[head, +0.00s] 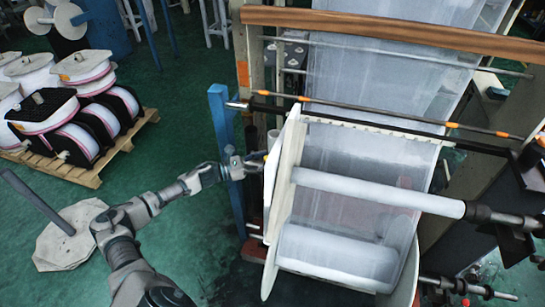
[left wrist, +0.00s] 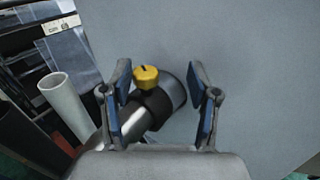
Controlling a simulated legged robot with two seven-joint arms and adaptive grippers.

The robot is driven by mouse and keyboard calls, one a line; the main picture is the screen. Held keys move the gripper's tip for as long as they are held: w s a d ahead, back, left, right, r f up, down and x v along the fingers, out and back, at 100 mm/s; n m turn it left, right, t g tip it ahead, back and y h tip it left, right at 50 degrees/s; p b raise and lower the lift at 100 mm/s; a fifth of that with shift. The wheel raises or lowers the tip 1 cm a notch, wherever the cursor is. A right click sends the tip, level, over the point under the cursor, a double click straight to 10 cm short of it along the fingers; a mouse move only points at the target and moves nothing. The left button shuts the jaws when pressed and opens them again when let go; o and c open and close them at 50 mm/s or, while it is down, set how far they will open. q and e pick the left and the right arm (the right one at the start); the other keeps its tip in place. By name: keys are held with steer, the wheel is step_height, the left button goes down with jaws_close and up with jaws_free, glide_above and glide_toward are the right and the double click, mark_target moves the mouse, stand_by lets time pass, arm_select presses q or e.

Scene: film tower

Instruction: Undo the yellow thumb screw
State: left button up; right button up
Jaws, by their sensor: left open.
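The yellow thumb screw (left wrist: 146,78) shows in the left wrist view, on top of a black collar (left wrist: 150,104) around a metal shaft (left wrist: 173,92). My left gripper (left wrist: 162,88) is open, its two blue-padded fingers on either side of the screw and shaft. I cannot tell whether either finger touches them. In the head view my left gripper (head: 256,163) is at the left side of the white reel flange (head: 286,165). The screw is too small to make out clearly there. My right gripper is not in view.
A film roll (head: 340,255) and a white roller (head: 375,190) lie right of the flange. A blue post (head: 222,135) stands close beside my left arm. Reels sit on a wooden pallet (head: 115,152) at left.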

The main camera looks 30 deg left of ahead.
mark_target(265, 160)
arm_select(q)
steer(key=shift+w+d+f+p, duration=0.1)
steer(key=shift+w+d+p, duration=0.15)
steer(key=shift+w, duration=0.25)
steer(key=shift+w+d+p, duration=0.1)
steer(key=shift+w+d, duration=0.15)
steer(key=shift+w, duration=0.25)
steer(key=a, duration=0.1)
steer(key=w+a+f, duration=0.1)
steer(key=shift+a+f, duration=0.1)
steer(key=shift+a, duration=0.2)
steer(key=shift+s+d, duration=0.1)
steer(key=shift+d, duration=0.05)
steer(key=shift+d+r, duration=0.2)
steer(key=shift+d, duration=0.2)
steer(key=c, duration=0.3)
steer(key=shift+d+r, duration=0.15)
steer(key=shift+d, duration=0.75)
jaws_close()
steer(key=shift+a, duration=0.55)
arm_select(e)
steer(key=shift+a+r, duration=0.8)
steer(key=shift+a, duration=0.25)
